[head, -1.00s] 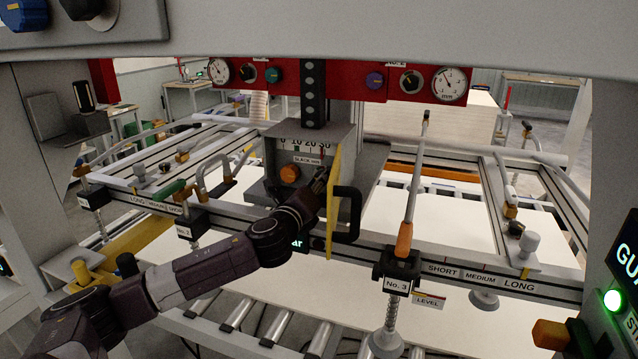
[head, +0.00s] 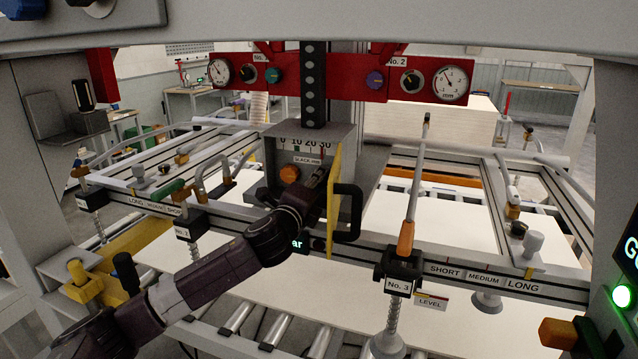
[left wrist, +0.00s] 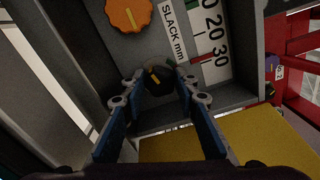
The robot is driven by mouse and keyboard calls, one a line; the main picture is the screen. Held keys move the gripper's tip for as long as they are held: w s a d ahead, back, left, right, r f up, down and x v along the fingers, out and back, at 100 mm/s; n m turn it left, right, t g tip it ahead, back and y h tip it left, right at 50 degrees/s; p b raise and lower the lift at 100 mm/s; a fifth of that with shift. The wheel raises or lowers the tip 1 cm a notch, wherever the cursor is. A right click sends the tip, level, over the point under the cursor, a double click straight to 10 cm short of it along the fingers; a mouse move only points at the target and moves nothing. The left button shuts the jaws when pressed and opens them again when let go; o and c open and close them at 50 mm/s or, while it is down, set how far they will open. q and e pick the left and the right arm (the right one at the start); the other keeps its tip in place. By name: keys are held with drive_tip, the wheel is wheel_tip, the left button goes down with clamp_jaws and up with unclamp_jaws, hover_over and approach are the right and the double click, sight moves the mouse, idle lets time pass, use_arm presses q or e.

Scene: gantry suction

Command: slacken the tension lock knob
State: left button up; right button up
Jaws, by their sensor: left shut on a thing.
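A small black knob with a yellow-orange pointer mark (left wrist: 154,77) sits on the grey slack-scale box, between my left fingertips in the left wrist view. No label on it is readable, so I cannot confirm it is the tension lock knob. My left gripper (left wrist: 161,84) is shut on this black knob, with a blue finger on each side. My right gripper is not in view.
A "SLACK mm" scale (left wrist: 211,40) lies beside the knobs. A yellow plate (head: 334,200) and a black handle (head: 347,213) stand just right of my gripper. The red beam (head: 340,84) with gauges is above. A clamp lever (head: 405,238) stands to the right.

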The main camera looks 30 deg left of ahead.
use_arm(q)
drive_tip(key=o, duration=1.1)
drive_tip(key=shift+o, duration=0.2)
drive_tip(key=v, duration=1.2)
